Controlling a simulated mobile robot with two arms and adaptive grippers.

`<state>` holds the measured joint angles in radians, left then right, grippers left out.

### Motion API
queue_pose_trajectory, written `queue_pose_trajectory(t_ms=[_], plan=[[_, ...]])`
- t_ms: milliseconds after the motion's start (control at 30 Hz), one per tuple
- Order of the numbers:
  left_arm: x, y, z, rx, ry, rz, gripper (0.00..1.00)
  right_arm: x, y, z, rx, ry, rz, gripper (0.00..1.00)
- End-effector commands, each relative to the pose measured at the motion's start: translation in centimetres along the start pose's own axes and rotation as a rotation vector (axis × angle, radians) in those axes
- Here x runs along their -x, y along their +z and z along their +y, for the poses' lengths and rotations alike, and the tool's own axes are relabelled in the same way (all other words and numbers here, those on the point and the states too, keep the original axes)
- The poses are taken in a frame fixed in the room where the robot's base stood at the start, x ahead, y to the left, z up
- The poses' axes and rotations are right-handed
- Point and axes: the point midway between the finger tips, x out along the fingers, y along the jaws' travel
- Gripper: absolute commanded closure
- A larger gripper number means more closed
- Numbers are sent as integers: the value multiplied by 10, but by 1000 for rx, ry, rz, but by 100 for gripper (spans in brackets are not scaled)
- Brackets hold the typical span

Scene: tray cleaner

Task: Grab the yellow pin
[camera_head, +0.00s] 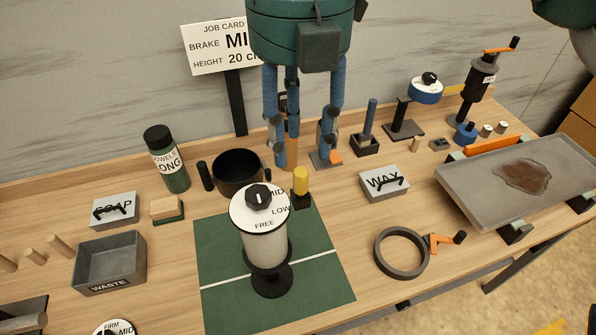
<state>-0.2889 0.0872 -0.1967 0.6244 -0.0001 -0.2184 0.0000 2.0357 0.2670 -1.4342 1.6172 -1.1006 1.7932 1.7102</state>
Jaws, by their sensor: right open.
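The yellow pin (300,181) stands upright in a small black block at the back edge of the green mat (225,250). It is just behind and right of a round white dial post (265,240) marked MID, LOW and FREE. My right gripper (301,158) points down from the top middle, its blue fingers spread. Its fingertips appear just above and behind the pin in the picture. The exact gap between them and the pin cannot be told. Nothing is seen held.
A black round pot (238,172) and a green bottle (167,160) stand to the left. A WAX box (385,184) and a dark ring (401,253) are on the right. A grey tray (465,195) with a brown stain lies at far right.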

Motion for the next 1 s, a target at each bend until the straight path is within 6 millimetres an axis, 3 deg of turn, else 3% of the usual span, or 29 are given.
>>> queue_pose_trajectory(t_ms=[100,233,433,633,867,1000], plan=[[5,23,9,0,11,-33,60,-14,0,0,1,0,2,60],[8,32,18,0,20,-46,60,-23,0,0,-1,0,2,60],[26,16,16,-1,18,-28,60,-47,2,-2,2,-2,5,60],[30,-7,10,-1,12,6,60,-71,2,-1,2,1,3,60],[29,0,8,1,10,-3,60,-74,3,-1,1,2,2,60],[30,8,8,1,9,-15,60,-74,3,-1,1,2,2,84]])
